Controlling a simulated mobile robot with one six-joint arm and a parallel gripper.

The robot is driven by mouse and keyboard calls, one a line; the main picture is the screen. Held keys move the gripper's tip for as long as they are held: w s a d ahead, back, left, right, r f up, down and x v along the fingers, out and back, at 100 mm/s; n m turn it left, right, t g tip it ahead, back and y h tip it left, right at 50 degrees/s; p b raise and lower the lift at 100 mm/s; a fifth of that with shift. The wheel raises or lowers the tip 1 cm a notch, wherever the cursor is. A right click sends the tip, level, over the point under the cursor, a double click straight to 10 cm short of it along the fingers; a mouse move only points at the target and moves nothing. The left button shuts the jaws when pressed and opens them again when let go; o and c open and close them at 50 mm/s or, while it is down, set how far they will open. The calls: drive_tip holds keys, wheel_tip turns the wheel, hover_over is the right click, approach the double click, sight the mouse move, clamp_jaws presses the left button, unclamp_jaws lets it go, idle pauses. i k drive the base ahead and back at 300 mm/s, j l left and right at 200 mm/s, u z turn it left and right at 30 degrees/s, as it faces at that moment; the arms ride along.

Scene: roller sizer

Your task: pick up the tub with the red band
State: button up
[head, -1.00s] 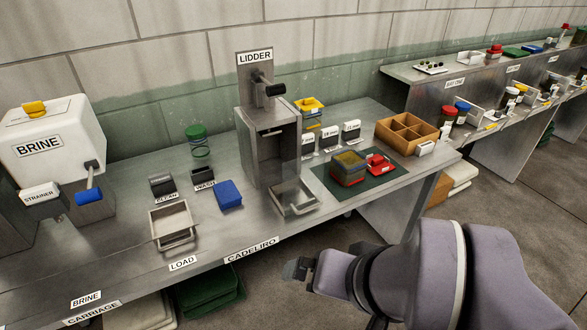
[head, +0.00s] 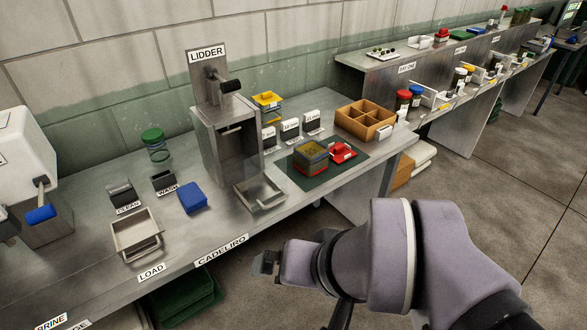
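A squarish, clear-sided tub (head: 311,158) with yellowish contents and a red band low on its side stands on the dark green mat (head: 312,187) on the steel bench. A small red object (head: 342,151) with a white label is just right of it on the mat. My gripper (head: 266,262) is low in front of the bench, over the floor side, apart from the tub. It is small and dark here, and whether its fingers are open or shut does not show.
The LIDDER machine (head: 228,135) stands left of the mat, with a metal tray (head: 262,192) at its foot. A wooden divided box (head: 366,121) is behind right. A yellow rack (head: 267,103) and several labelled holders stand behind the mat. Open floor lies to the right.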

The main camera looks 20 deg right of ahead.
sight(311, 153)
drive_tip(key=i+l, duration=0.45)
drive_tip(key=i, duration=0.2)
drive_tip(key=i+l, duration=0.5)
drive_tip(key=i, duration=0.1)
